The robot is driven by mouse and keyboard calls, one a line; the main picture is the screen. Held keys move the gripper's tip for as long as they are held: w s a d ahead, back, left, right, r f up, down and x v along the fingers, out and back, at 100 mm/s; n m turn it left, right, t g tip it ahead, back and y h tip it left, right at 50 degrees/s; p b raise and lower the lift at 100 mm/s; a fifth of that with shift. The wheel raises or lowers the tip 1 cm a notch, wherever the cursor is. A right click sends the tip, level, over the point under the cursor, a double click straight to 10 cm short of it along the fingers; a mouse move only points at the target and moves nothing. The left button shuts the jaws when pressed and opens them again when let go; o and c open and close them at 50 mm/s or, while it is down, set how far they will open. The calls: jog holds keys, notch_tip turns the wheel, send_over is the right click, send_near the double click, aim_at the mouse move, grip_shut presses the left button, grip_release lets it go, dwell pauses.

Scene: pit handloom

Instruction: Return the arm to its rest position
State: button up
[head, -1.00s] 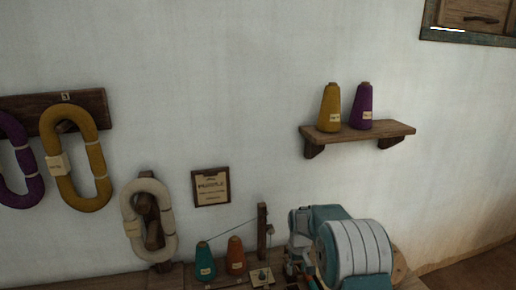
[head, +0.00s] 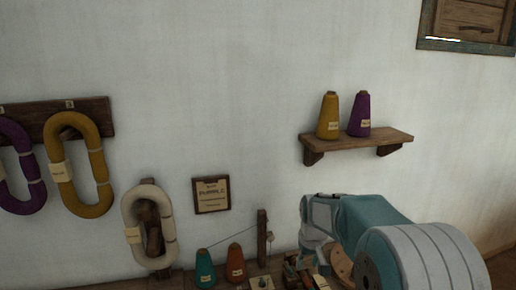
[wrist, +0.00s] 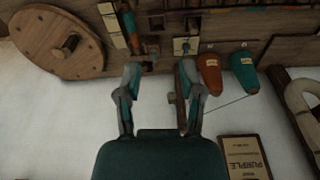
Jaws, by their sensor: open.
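My gripper (wrist: 158,82) is open in the wrist view, with nothing between its two fingers. It is in front of the pale wall, close to the wooden bench (wrist: 238,25). In the head view my arm fills the lower right, and the finger detail is too small to make out. The wrist view is upside down, so the bench shows at its top. An orange cone (wrist: 209,70) and a teal cone (wrist: 244,68) stand beside the right finger, apart from it.
A wall shelf (head: 356,142) holds a yellow cone (head: 328,117) and a purple cone (head: 359,116). Yellow (head: 79,165), purple (head: 21,165) and cream (head: 150,228) yarn hanks hang at left. A sign (head: 211,194) is on the wall.

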jog(key=s+r+t, duration=0.1)
jog(key=s+r, duration=0.6)
jog(key=s+d+r+m+t, duration=0.1)
jog(key=s+r, duration=0.1)
jog(key=s, duration=0.9)
jog(key=s+r+m+t, duration=0.1)
jog(key=s+r+t, duration=0.1)
jog(key=s, duration=1)
jog(key=shift+d+r, duration=0.3)
jog(key=shift+d, duration=0.1)
jog(key=shift+o, duration=0.3)
